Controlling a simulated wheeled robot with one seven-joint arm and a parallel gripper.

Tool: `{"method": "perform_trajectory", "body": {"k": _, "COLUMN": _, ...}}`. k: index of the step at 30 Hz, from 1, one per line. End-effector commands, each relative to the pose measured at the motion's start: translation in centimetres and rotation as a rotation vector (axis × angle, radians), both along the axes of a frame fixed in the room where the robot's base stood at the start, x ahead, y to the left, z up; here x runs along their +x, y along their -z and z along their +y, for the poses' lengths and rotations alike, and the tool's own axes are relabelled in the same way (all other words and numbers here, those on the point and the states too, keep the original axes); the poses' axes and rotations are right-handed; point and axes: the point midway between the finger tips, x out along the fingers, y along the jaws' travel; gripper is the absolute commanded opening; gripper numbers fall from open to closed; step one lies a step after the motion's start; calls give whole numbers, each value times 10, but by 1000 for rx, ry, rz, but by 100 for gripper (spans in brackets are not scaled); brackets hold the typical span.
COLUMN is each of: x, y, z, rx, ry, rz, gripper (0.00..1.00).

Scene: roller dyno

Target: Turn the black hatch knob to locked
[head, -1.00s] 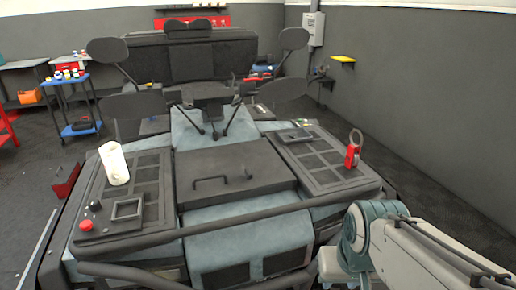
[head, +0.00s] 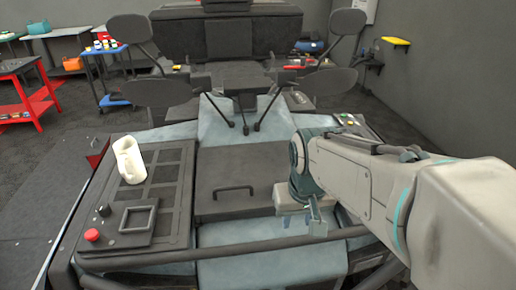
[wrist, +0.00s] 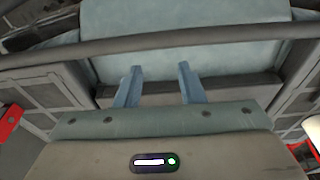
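A small black knob (head: 104,210) stands on the left panel of the vehicle's front deck, just behind a red button (head: 92,235). I take it for the hatch knob; it is too small to tell which way it is turned. My gripper (head: 318,222) is over the front of the vehicle, well to the right of the knob and apart from it. In the wrist view its two blue fingers (wrist: 158,85) are spread with nothing between them. I cannot make out the knob in the wrist view.
A dark tube bar (head: 270,240) runs across the vehicle's front. A black square frame (head: 139,217) lies right of the knob. A white jug (head: 129,160) stands behind it. The central hatch has a black handle (head: 234,189). My arm hides much of the right panel.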

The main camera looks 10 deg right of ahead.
Motion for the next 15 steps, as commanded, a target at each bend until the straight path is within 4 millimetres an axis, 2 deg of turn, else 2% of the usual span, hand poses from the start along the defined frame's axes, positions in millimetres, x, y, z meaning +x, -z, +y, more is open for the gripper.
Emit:
{"method": "perform_trajectory", "body": {"k": 1, "x": 20, "y": -24, "z": 1, "rx": -1, "ry": -4, "rz": 22, "gripper": 35}}
{"method": "perform_trajectory", "body": {"k": 6, "x": 82, "y": -68, "z": 5, "rx": -3, "ry": -19, "rz": 94, "gripper": 35}}
{"method": "perform_trajectory", "body": {"k": 12, "x": 139, "y": -95, "z": 5, "rx": 3, "ry": -25, "rz": 161, "gripper": 35}}
{"method": "perform_trajectory", "body": {"k": 15, "x": 156, "y": -101, "z": 5, "rx": 5, "ry": -26, "rz": 181, "gripper": 35}}
